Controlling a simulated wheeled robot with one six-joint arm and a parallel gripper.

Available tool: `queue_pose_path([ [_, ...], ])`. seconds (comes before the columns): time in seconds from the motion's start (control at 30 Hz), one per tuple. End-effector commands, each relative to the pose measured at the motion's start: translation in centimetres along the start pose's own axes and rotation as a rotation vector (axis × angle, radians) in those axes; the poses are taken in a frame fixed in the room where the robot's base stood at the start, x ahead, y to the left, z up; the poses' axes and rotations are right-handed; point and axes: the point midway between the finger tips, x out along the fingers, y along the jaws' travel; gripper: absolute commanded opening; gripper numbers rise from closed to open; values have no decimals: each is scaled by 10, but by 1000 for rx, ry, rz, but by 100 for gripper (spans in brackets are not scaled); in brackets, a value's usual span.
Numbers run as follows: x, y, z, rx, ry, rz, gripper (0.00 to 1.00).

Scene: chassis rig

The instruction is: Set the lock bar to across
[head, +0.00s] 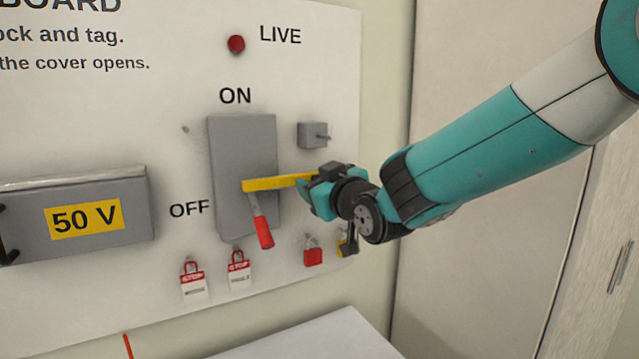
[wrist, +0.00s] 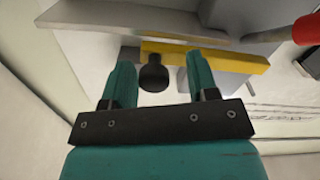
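The yellow lock bar (head: 272,183) lies nearly level across the grey switch box (head: 228,150), and its right end reaches my gripper (head: 318,188). In the wrist view the bar (wrist: 232,59) runs sideways just beyond the fingertips. A black knob (wrist: 154,74) stands at the bar's left part, between my two teal fingers (wrist: 159,64). The fingers are apart, with a gap on each side of the knob. The red-handled lever (head: 262,230) hangs down below the bar; its red grip (wrist: 308,29) also shows in the wrist view.
A small grey block (head: 313,135) with a pin sits above my gripper. Several tags and padlocks, including a red padlock (head: 313,252), hang below. A grey 50 V cover (head: 130,190) is at left. A dark red lamp (head: 236,44) is above. A pale surface (head: 310,340) lies below the board.

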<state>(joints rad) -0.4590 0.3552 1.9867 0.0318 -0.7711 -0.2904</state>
Motion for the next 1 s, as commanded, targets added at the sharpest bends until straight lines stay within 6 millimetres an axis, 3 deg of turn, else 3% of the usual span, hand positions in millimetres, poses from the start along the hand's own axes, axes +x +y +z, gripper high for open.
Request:
queue_pose_path([
  [0.23, -4, 1, 1, -1, -1, 2, 54],
  [0.37, -19, 0, 2, -1, 0, 2, 54],
  [0.8, -127, -1, 2, 0, 4, 1, 54],
  [1.0, -160, -1, 1, 0, 3, 0, 54],
])
